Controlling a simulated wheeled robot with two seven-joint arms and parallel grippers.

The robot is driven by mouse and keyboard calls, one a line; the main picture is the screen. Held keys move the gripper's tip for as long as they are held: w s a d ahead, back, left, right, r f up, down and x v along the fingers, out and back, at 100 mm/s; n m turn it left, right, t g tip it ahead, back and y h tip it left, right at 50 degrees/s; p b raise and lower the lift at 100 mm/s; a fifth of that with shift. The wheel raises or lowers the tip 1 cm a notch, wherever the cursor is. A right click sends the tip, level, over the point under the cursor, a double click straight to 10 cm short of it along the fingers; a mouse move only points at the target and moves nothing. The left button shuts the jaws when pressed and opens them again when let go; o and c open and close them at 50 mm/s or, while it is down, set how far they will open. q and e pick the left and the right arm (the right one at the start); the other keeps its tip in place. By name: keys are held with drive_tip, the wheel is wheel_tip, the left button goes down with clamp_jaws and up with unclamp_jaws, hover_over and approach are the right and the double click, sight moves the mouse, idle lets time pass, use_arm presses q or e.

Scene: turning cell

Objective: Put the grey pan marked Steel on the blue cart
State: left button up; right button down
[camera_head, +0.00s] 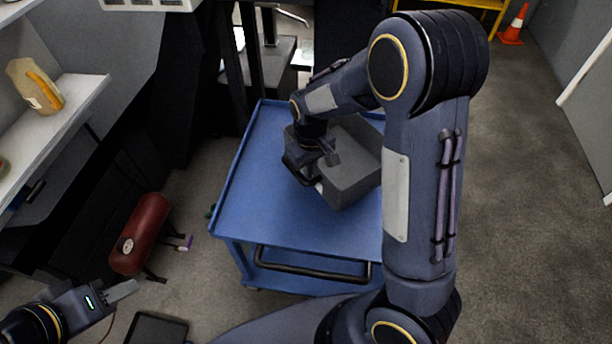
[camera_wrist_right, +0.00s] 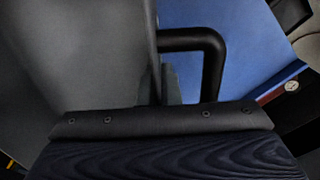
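The grey pan (camera_head: 352,165), a deep box shape, is on or just over the top of the blue cart (camera_head: 250,205); I cannot tell if it touches.
A dark red tank (camera_head: 140,233) lies on the floor left of the cart. A white shelf (camera_head: 70,105) with a beige jug (camera_head: 33,86) is at the left. The cart's black push bar (camera_head: 310,268) faces me. Open floor lies to the right.

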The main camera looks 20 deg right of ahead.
drive_tip(key=w+f, duration=0.1)
drive_tip(key=f, duration=0.1)
drive_tip(key=w+f, duration=0.2)
drive_tip(key=shift+w+f, duration=0.1)
drive_tip(key=shift+w, duration=0.1)
drive_tip(key=shift+f+b, duration=0.45)
drive_tip(key=shift+f, duration=0.95)
drive_tip(key=shift+f, duration=0.25)
drive_tip(key=c, duration=1.6)
unclamp_jaws()
drive_tip(key=shift+c, duration=0.2)
drive_tip(key=shift+r, duration=0.1)
